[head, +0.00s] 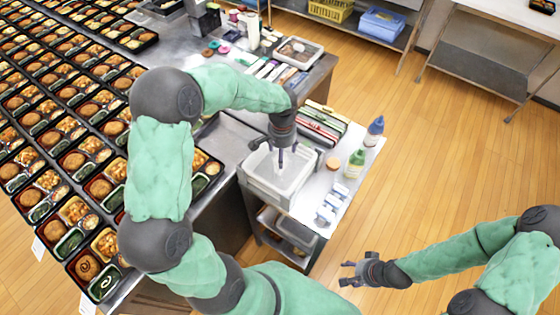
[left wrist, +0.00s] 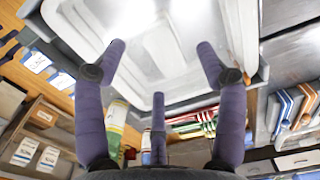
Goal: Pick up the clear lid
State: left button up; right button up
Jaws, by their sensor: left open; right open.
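The clear lid (head: 288,181) looks like a pale translucent sheet inside a light grey bin (head: 262,187) on the side table. Whether it is one lid or a stack I cannot tell. My left gripper (head: 281,161) points down over the bin, open with nothing between its fingers. In the left wrist view the lid (left wrist: 182,52) shows pale and ridged beyond the spread fingers of the left gripper (left wrist: 160,75), with bright glare at the top. Contact is not clear. My right gripper (head: 350,272) is open and empty over the floor at the lower right.
Many filled bento trays (head: 75,243) cover the long table at left. Beside the bin stand a green-labelled bottle (head: 355,163), a blue-capped bottle (head: 374,130) and coloured folders (head: 318,122). A metal shelf (head: 490,70) stands at the back right. The wooden floor at right is clear.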

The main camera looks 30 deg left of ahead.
pick_arm(q)
notch_tip(320, 180, down, 2)
jog(key=shift+f, duration=0.25)
jog(key=shift+r, duration=0.1)
jog(key=c, duration=1.1)
